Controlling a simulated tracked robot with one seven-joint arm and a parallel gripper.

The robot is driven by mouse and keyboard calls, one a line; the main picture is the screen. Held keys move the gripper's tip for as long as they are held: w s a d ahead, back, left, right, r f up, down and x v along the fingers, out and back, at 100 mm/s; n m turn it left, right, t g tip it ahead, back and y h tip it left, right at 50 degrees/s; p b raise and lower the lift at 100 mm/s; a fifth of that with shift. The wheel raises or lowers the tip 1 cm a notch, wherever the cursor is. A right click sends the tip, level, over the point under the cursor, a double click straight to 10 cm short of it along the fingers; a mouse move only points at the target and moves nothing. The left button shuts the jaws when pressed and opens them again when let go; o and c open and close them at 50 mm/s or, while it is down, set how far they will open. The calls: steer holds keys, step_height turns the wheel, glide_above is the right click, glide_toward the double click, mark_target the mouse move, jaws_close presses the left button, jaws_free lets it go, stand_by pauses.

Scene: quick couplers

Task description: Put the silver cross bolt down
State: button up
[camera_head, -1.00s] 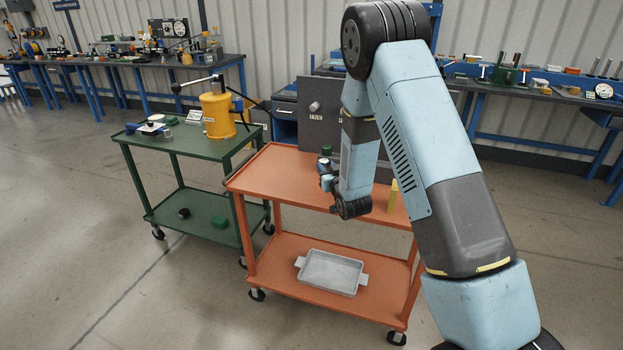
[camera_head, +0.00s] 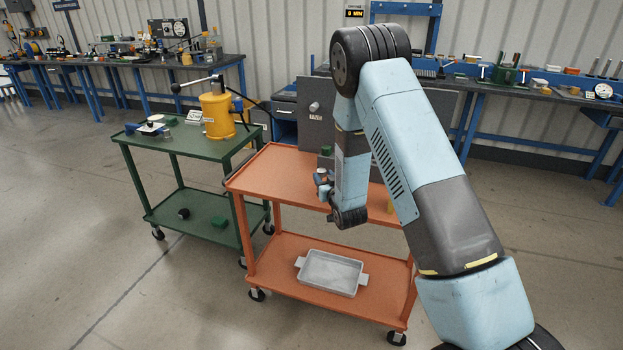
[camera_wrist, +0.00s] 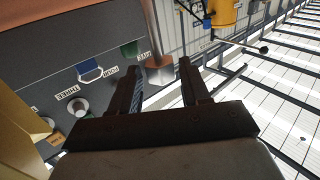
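My gripper (camera_wrist: 160,72) shows in the wrist view with its two dark fingers apart. In the head view my arm hides the gripper. I cannot surely pick out the silver cross bolt. A round silver fitting (camera_wrist: 79,106) sits by a label reading THREE in the wrist view, left of the fingers. A blue handle-shaped piece (camera_wrist: 90,72) and a green piece (camera_wrist: 130,49) are near it, by the label FOUR. A silver knob (camera_head: 313,106) is on the grey panel (camera_head: 308,132) above a label.
The orange cart (camera_head: 262,172) carries a metal tray (camera_head: 331,272) on its lower shelf. A yellow block (camera_wrist: 18,128) stands at the wrist view's left edge. A green cart (camera_head: 180,148) with a yellow canister (camera_head: 217,115) stands left. The orange cart's top is bare at its left.

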steer(key=shift+o, duration=1)
steer(key=shift+r, duration=0.1)
steer(key=v, duration=1.2)
